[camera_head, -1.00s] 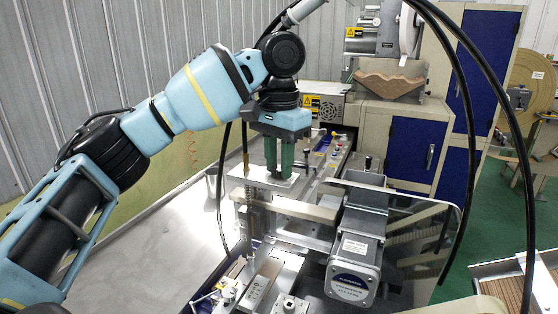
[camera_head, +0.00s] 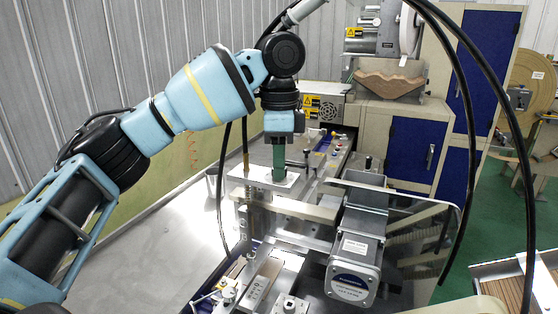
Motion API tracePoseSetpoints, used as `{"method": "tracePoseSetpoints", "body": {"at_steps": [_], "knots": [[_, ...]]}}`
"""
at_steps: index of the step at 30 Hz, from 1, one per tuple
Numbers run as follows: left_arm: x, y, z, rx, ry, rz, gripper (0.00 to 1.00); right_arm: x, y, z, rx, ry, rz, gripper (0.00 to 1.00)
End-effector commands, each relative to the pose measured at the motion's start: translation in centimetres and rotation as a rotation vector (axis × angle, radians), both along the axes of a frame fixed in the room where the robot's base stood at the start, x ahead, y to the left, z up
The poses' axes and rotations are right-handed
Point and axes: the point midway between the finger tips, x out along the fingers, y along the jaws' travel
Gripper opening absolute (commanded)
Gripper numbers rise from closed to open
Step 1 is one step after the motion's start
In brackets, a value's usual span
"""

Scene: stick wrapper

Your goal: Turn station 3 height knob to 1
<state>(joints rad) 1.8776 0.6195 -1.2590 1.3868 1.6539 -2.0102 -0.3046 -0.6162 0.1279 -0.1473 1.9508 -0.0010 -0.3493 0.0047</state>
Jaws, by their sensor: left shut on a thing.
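My left arm comes in from the left, and its gripper (camera_head: 279,172) points straight down with green fingers. It is shut on a small knob on top of the machine station, over a pale flat plate (camera_head: 256,180). The fingers hide the knob, so its setting cannot be read. One finger stands in front of the other from this view. My right gripper is not in view.
A boxy motor (camera_head: 353,272) stands in front and to the right of the gripper. Black cables (camera_head: 464,100) arch across the right side. A tray with wood-coloured filling (camera_head: 389,84) is behind. Bare metal table (camera_head: 150,250) lies at the left.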

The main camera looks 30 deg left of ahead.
Motion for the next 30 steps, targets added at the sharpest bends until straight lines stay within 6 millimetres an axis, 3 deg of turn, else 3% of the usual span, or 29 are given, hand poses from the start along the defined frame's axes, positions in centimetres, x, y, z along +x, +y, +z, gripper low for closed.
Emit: {"method": "tracePoseSetpoints", "body": {"at_steps": [21, 22, 26, 30], "knots": [[0.0, -0.01, 0.05, 0.0, -0.001, -0.071, 0.04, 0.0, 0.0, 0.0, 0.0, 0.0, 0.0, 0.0], [0.0, -0.01, 0.05, 0.0, -0.001, -0.07, 0.3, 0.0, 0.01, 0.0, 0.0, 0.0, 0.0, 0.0], [0.0, -0.01, 0.05, 0.0, -0.001, -0.07, 0.47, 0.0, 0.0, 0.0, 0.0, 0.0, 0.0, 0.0], [0.0, -0.01, 0.03, 0.0, -0.001, -0.07, 0.48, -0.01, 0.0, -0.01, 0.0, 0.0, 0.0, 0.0]]}}
